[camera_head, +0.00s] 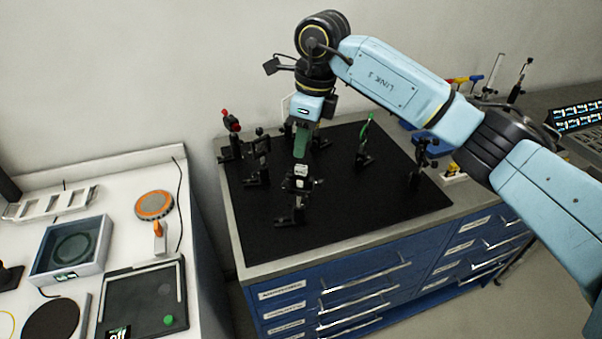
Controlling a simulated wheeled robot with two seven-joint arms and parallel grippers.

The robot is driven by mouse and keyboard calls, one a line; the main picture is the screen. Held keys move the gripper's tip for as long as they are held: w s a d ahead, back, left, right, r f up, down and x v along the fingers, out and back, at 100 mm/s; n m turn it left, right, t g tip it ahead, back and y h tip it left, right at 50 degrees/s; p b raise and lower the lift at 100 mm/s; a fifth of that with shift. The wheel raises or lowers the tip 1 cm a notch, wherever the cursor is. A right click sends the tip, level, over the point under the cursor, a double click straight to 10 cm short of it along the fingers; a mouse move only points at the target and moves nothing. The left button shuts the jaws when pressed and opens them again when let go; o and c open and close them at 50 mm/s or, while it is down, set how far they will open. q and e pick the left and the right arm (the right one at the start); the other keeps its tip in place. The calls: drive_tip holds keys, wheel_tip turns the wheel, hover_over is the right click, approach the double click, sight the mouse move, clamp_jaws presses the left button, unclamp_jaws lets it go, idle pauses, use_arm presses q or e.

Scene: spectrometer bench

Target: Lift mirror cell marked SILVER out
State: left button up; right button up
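My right gripper (301,152) reaches in from the upper right and points down over the black breadboard (385,199). A green piece shows below its wrist; I cannot tell whether it is fingers or something held. Just below its tip stands a black post mount (297,198) with a small pale, labelled top. I cannot tell whether the gripper touches it or how far its fingers are apart. No SILVER marking is readable, so I cannot pick out that mirror cell. My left gripper is out of view.
Other black post mounts stand around: one red-topped (231,124), one at left (258,160), one with a green part (364,142), one at right (419,162). A white bench (110,173) at left holds a grey box (96,230) and dark tray (145,296).

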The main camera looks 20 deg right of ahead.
sight(301, 166)
wheel_tip(301, 166, down, 5)
drive_tip(key=shift+r+p, duration=0.1)
drive_tip(key=shift+p, duration=0.65)
drive_tip(key=shift+a+f, duration=0.1)
drive_tip(key=shift+f, duration=0.25)
clamp_jaws()
